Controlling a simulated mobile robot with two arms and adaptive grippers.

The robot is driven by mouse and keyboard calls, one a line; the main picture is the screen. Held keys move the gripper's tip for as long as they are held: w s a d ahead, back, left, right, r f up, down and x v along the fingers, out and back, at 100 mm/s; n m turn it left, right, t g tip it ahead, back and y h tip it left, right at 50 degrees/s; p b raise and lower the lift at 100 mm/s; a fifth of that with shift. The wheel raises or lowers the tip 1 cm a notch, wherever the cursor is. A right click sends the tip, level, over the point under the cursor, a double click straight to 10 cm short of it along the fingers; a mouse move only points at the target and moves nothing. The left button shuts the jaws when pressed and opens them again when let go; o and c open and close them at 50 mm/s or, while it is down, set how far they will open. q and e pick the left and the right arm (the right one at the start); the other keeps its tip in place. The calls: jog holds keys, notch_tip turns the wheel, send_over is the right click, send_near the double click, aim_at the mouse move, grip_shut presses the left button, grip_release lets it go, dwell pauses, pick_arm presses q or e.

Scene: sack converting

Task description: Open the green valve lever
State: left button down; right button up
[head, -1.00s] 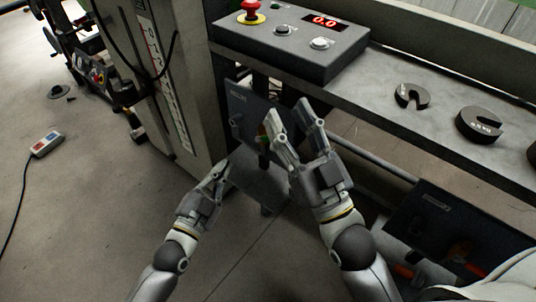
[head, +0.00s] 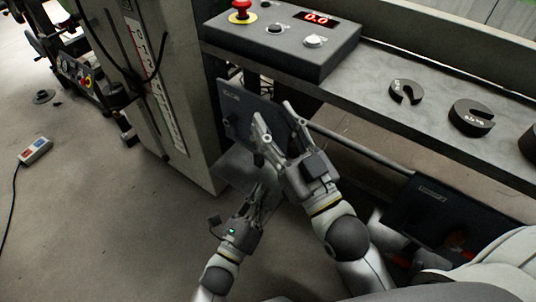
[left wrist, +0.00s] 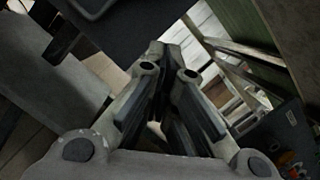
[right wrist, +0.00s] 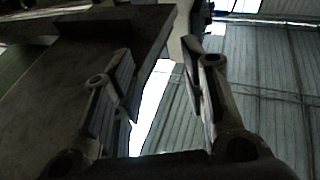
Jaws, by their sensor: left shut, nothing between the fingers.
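I cannot make out the green valve lever in any view now; my right gripper and arm cover part of the space under the bench. My right gripper (head: 274,118) is open in front of a dark panel (head: 234,103) under the control box. In the right wrist view its fingers (right wrist: 157,75) stand apart with nothing between them. My left gripper (head: 262,192) is lower, below and left of the right one. In the left wrist view its fingers (left wrist: 165,58) are closed together at the tips and hold nothing.
A control box (head: 290,50) with a red button (head: 240,10) and a 0.0 display stands on the bench (head: 370,95). Slotted weights (head: 471,118) lie on it. A tall grey column (head: 165,110) is left. Another dark box (head: 432,215) is low right. The left floor is mostly clear.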

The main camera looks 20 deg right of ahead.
pick_arm(q)
jog(key=b+x, duration=0.1)
jog(key=x, duration=0.7)
jog(key=shift+w+d+b, duration=0.1)
jog(key=shift+b, duration=0.25)
jog(key=w+r, duration=0.1)
jog(key=w+a+r, duration=0.1)
jog(key=r, duration=0.1)
jog(key=shift+a+r, duration=0.15)
jog(key=shift+r, duration=0.05)
pick_arm(e)
jog(key=s+r+t, duration=0.1)
jog(key=r+t+y, duration=0.1)
jog(key=r, duration=0.1)
jog(key=s+r+t, duration=0.1)
jog(key=r, duration=0.1)
jog(key=shift+s+r+t, duration=0.15)
jog(key=shift+s+t, duration=0.15)
jog(key=shift+s, duration=0.05)
pick_arm(q)
jog(key=shift+r+p, duration=0.1)
jog(key=shift+p, duration=0.25)
pick_arm(e)
jog(key=shift+w, duration=0.1)
